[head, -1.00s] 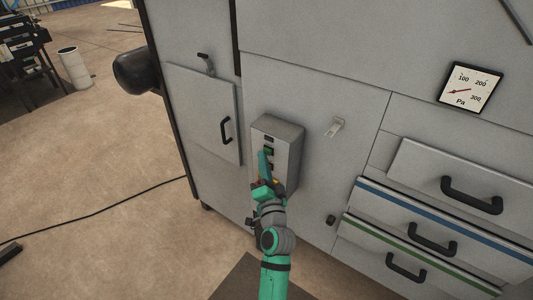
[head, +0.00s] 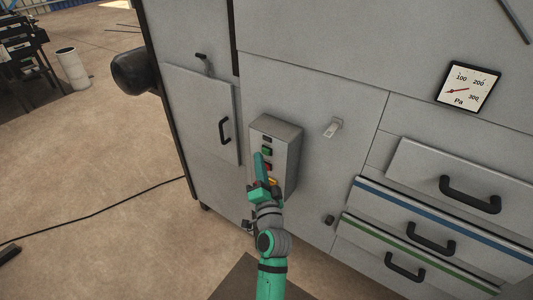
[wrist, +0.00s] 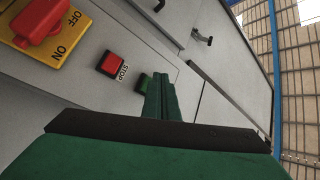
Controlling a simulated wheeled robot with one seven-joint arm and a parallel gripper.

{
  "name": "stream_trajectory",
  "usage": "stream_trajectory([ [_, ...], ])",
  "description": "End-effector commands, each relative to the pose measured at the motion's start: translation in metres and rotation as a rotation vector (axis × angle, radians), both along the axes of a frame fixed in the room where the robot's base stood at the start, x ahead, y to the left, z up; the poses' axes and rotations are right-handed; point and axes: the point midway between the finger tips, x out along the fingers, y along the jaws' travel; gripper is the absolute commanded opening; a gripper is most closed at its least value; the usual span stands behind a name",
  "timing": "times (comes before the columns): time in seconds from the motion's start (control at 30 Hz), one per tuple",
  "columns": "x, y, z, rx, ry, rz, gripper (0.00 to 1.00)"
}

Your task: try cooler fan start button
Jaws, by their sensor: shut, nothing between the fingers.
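A grey control box (head: 288,150) stands out from the machine front in the head view. Its green start button (head: 267,151) shows near the top, below a small dark window. In the wrist view the green button (wrist: 145,81) is partly hidden behind my fingers. The red STOP button (wrist: 112,64) is left of it; in the head view a red button (head: 268,166) sits below the green one. My gripper (head: 259,157) is shut and empty, its tips just lower left of the green button. I cannot tell whether they touch the box. The fingers also show in the wrist view (wrist: 162,80).
A red rotary switch on a yellow OFF/ON plate (wrist: 62,47) is at the wrist view's upper left. A Pa gauge (head: 468,88) is upper right. Open floor lies left.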

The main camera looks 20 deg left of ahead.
Motion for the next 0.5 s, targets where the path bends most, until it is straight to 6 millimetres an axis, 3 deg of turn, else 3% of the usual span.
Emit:
stream_trajectory([
  [0.5,-0.0067,-0.0035,-0.0002,0.0,0.0,-0.009,0.0],
])
